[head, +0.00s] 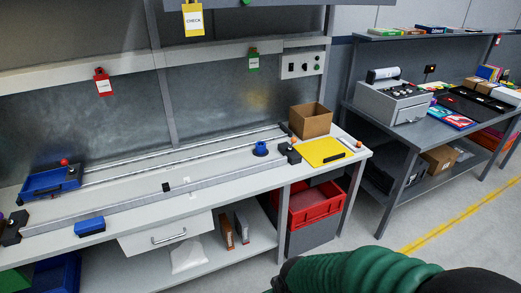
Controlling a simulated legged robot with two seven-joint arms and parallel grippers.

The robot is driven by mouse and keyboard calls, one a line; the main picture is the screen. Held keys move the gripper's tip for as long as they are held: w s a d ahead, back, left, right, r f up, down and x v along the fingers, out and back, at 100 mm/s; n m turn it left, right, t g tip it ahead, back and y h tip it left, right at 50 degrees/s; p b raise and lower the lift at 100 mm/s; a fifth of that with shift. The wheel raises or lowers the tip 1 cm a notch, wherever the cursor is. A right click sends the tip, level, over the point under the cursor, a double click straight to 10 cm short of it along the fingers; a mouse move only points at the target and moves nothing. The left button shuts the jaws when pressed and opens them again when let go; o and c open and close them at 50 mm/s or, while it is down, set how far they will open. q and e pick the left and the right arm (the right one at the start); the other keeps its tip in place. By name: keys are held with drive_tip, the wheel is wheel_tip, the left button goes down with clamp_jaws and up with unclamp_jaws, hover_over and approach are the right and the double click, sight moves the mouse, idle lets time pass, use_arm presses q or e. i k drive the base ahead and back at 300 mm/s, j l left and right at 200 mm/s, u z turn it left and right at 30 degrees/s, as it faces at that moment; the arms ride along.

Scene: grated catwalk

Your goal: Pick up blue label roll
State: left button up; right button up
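A small round blue item that looks like the blue label roll (260,149) stands toward the right end of the long white workbench (215,185). It is beside the rails, left of a yellow clipboard-like sheet (323,151). It is too small to make out detail. A green ribbed sleeve and dark parts of my arm cross the bottom right of the head view, well below and apart from the roll. Neither of my gripper's fingers shows in the view.
An open cardboard box (310,121) stands behind the roll. A blue tray (48,184) with a red knob and a blue block (89,227) are at the left. A red crate (313,204) sits below the bench. A second grey table (432,131) stands right; floor between is clear.

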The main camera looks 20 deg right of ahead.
sight(259, 150)
drive_tip(key=i+l+u, duration=0.2)
drive_tip(key=i+l, duration=0.4)
drive_tip(key=i+l+u, duration=0.2)
drive_tip(key=i+l, duration=0.45)
drive_tip(key=i+l+u, duration=0.2)
drive_tip(key=i+l, duration=0.4)
drive_tip(key=l, duration=0.2)
